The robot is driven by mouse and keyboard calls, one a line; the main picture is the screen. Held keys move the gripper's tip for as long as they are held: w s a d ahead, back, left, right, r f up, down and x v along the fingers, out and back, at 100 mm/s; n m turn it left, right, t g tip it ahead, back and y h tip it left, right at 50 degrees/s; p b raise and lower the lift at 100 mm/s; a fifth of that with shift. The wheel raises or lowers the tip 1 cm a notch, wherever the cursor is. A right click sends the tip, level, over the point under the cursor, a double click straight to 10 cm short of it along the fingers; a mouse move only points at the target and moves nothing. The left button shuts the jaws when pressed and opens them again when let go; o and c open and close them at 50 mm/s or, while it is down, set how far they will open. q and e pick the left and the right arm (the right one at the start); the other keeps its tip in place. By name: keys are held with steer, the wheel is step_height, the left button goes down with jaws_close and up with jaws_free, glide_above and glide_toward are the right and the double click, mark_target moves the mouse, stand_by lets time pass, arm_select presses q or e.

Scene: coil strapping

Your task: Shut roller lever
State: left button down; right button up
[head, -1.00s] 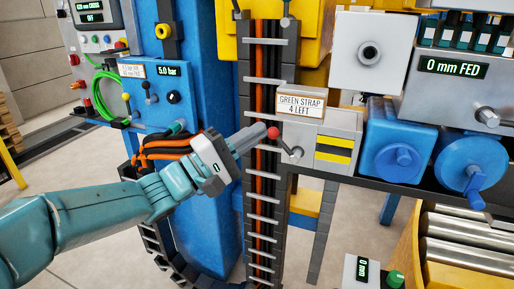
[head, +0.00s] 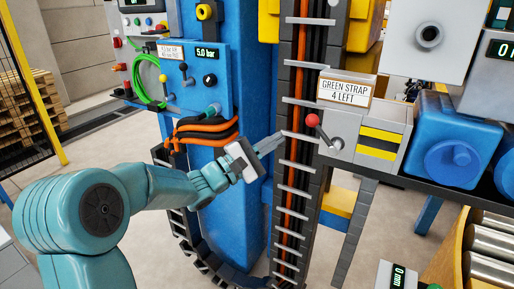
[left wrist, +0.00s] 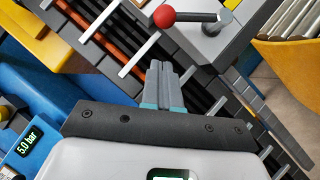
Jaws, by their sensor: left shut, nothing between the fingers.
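A lever with a red ball knob (head: 312,120) sits on the front of a grey box with a yellow-and-black patch, under the sign "GREEN STRAP 4 LEFT" (head: 345,91). Its short rod slants from the knob down right to its pivot. My left gripper (head: 281,141) is shut and empty, left of and slightly below the knob, apart from it, in front of the cable track. In the left wrist view the closed fingertips (left wrist: 160,70) point toward the red knob (left wrist: 164,15), with a gap between. No label on the lever itself is readable. My right gripper is not in view.
The upright cable track (head: 292,190) with orange and black cables stands behind my gripper. A blue cabinet (head: 200,65) with small levers and a "5.0 bar" display is at left. Blue rollers' housings (head: 455,140) are at right. Open floor shows below.

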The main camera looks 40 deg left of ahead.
mark_target(324, 133)
arm_select(q)
steer(key=w+d+r, duration=0.1)
steer(key=w+d+r+p, duration=0.1)
steer(key=w+d, duration=0.1)
steer(key=shift+w+d+r, duration=0.15)
steer(key=shift+r, duration=0.15)
steer(key=shift+w, duration=0.1)
steer(key=shift+d+r, duration=0.1)
steer(key=shift+d, duration=0.05)
